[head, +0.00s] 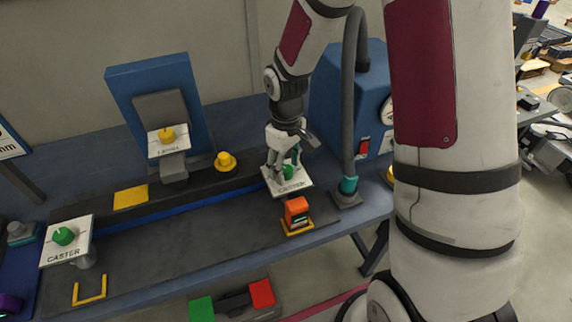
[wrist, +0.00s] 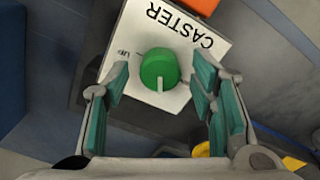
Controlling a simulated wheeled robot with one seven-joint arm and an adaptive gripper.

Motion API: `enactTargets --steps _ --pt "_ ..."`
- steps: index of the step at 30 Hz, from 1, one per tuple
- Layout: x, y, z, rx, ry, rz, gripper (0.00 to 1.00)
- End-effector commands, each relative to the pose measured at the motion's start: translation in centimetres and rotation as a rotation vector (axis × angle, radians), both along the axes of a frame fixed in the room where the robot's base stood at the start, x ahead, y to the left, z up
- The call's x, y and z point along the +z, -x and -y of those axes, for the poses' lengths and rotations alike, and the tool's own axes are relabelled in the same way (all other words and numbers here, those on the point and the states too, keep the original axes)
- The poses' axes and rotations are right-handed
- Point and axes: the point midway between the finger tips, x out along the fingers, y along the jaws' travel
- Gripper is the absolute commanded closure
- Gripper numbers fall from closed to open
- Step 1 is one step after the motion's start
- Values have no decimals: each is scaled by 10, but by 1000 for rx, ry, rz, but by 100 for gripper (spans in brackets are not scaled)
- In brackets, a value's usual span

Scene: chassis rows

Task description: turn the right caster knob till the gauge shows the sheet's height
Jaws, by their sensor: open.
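The right caster knob (head: 289,171) is green and sits on a white plate (head: 290,188) marked CASTER. It also shows in the wrist view (wrist: 159,70), with a pale pointer line towards the bottom of the picture. My gripper (head: 283,167) is open over this plate. In the wrist view its teal-padded fingers (wrist: 163,92) stand on both sides of the knob, with gaps on each side. The left caster knob (head: 64,236) is also green, on its own CASTER plate. A sign (head: 8,142) at the left edge shows "mm"; its number is cut off. No gauge reading is legible.
A yellow knob (head: 167,135) on a labelled plate stands before a blue panel. A yellow knob-like piece (head: 226,161) sits on the dark rail. An orange block (head: 297,210) stands close in front of the right plate. A blue cabinet (head: 345,100) with a grey hose stands behind right.

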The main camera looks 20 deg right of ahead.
Motion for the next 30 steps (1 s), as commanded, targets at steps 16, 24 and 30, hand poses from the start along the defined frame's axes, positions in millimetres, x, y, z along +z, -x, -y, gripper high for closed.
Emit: enactTargets --steps 16,24,30 --pt "76 -1 0 -1 1 6 49" --pt "113 0 0 0 0 1 49" --pt "120 0 0 0 0 0 49"
